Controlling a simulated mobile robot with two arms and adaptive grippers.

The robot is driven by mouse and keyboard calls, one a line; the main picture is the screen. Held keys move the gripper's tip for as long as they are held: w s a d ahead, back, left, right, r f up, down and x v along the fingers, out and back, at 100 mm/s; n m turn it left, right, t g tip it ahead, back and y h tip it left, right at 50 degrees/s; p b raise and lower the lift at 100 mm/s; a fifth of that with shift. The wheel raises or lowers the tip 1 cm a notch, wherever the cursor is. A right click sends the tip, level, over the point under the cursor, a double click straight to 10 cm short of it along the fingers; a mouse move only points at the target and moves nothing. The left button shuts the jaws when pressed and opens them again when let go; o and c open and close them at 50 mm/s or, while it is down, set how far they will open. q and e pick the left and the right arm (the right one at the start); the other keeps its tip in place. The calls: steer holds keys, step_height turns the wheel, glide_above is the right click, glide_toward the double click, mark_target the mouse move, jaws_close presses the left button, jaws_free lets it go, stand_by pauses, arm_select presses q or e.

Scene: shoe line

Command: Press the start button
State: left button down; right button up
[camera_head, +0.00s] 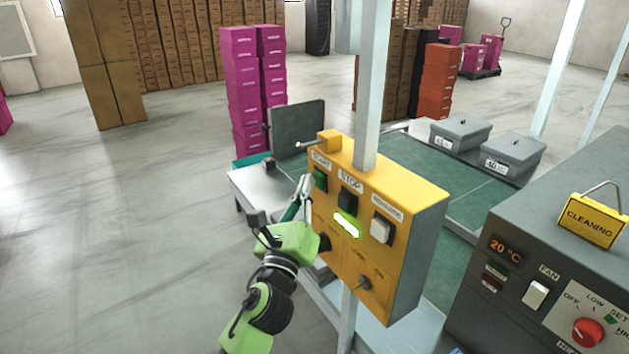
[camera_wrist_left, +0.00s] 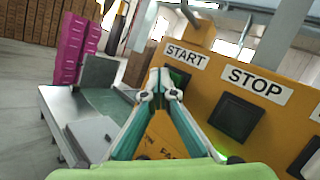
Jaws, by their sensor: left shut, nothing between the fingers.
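The yellow control box (camera_head: 400,215) is fixed to a pale post. In the left wrist view, the fingertips (camera_wrist_left: 163,78) partly cover the start button (camera_wrist_left: 181,78). I cannot tell whether they touch it. The stop button (camera_wrist_left: 236,117) also shows there. My right gripper is out of view.
A white switch (camera_head: 382,229) and a small knob (camera_head: 363,284) are also on the box. A grey machine (camera_head: 470,300) with a red knob stands at the right. A small grey table (camera_head: 262,188) is behind my gripper. Open floor lies at the left.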

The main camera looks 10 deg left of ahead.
arm_select(q)
steer(key=shift+s+a, duration=0.5)
steer(key=s+a, duration=0.1)
steer(key=a, duration=0.1)
steer(key=s+a+p, duration=0.1)
steer(key=s, duration=0.1)
steer(key=shift+s+a, duration=0.2)
steer(key=shift+a, duration=0.15)
stand_by(0.5)
